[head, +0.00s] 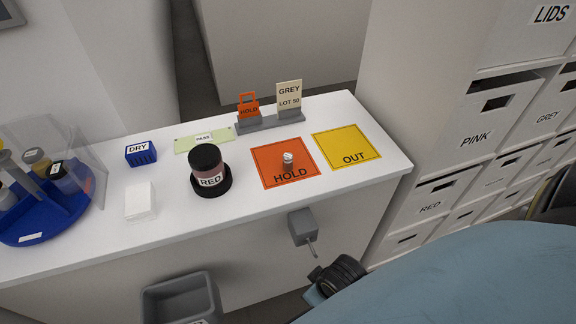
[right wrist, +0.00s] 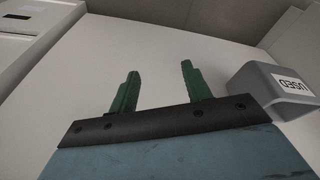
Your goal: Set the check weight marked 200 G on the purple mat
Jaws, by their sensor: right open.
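A small silvery metal weight (head: 288,160) stands upright on the orange mat marked HOLD (head: 268,166), on the white counter. Its marking is too small to read. I see no purple mat in either view. My right gripper (right wrist: 157,80) shows in the right wrist view with its two green fingers apart and nothing between them. It faces a plain pale surface, away from the weight. My right arm (head: 450,265) fills the lower right of the head view. My left gripper is not in view.
A yellow OUT mat (head: 346,149) lies right of the orange one. A dark RED jar (head: 207,172), white block (head: 139,201), blue DRY box (head: 141,153), grey tag holder (head: 272,122) and blue rack (head: 50,215) stand on the counter. A grey USED bin (right wrist: 270,82) hangs below.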

